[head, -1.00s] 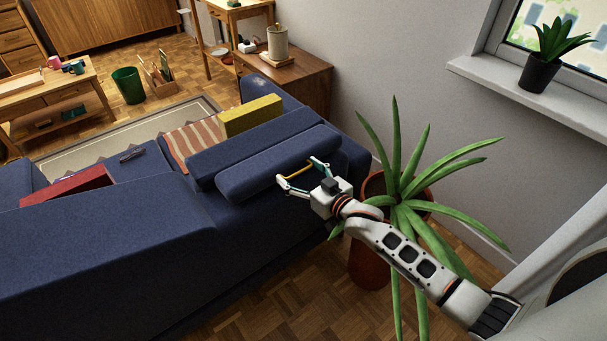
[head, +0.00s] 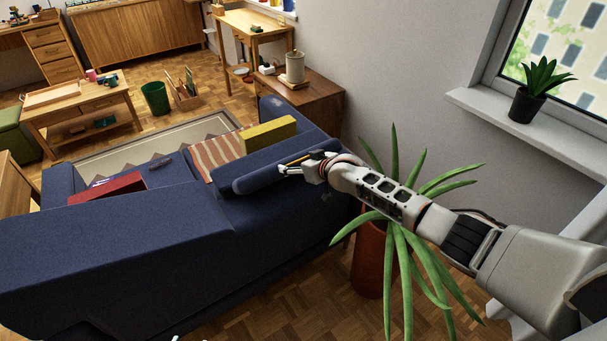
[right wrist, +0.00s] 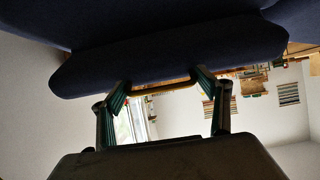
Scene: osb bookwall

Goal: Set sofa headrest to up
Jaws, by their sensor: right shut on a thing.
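The blue sofa (head: 150,235) stands with its back towards me. Its padded headrest (head: 258,182) is at the right end of the backrest and also fills the upper part of the right wrist view (right wrist: 170,62). A thin yellow bar (right wrist: 165,89) runs along the headrest edge. My right gripper (head: 297,164) is at the headrest's right part, shut on this bar; its two fingers show at the bar's ends in the right wrist view. The headrest's exact tilt is hard to tell.
A potted plant (head: 373,260) with long leaves stands under my right arm, close to the sofa's right end. A yellow cushion (head: 268,134) and a striped blanket (head: 214,155) lie on the seat. A wooden cabinet (head: 320,100) stands beyond. Bare floor (head: 290,285) is behind the sofa.

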